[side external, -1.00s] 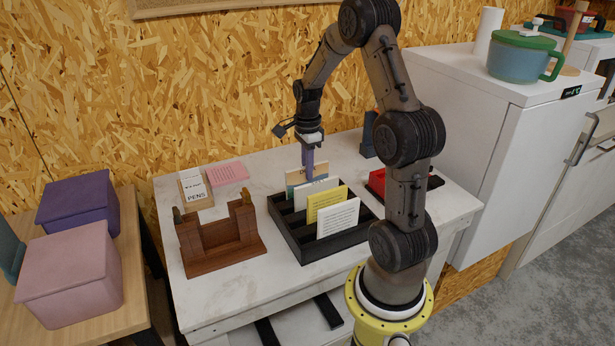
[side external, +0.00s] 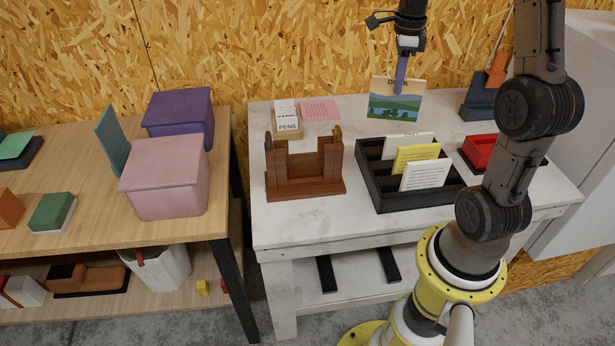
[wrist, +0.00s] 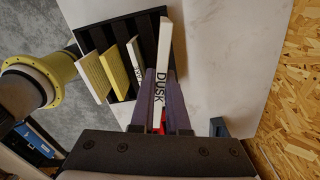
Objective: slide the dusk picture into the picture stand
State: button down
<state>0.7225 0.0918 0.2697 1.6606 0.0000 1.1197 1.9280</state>
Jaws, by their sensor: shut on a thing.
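The dusk picture (side external: 394,106) is a card with a green and blue landscape and the word DUSK along its top. My gripper (side external: 400,82) is shut on its top edge and holds it upright above the back of the black slotted rack. In the wrist view the picture (wrist: 163,60) shows edge-on between my gripper's fingers (wrist: 160,100). The picture stand (side external: 305,172) is brown wood with two raised posts, on the white bench left of the rack. Nothing shows in the stand.
The black rack (side external: 418,199) holds a yellow card (side external: 414,156) and two white cards. A pens box (side external: 286,120) and pink note (side external: 320,110) lie behind the stand. A red object (side external: 478,150) is right of the rack. A pink box (side external: 165,178) stands on the left table.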

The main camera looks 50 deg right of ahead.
jog(key=w+a+r, duration=0.5)
jog(key=w+a, duration=0.3)
jog(key=a, duration=0.3)
jog(key=n, duration=0.3)
send_over(304, 165)
notch_tip(304, 165, down, 17)
jog(key=shift+s+a+r, duration=0.15)
jog(key=shift+s+a, duration=0.1)
jog(key=shift+a, duration=0.1)
jog(key=c, duration=0.9)
grip_release()
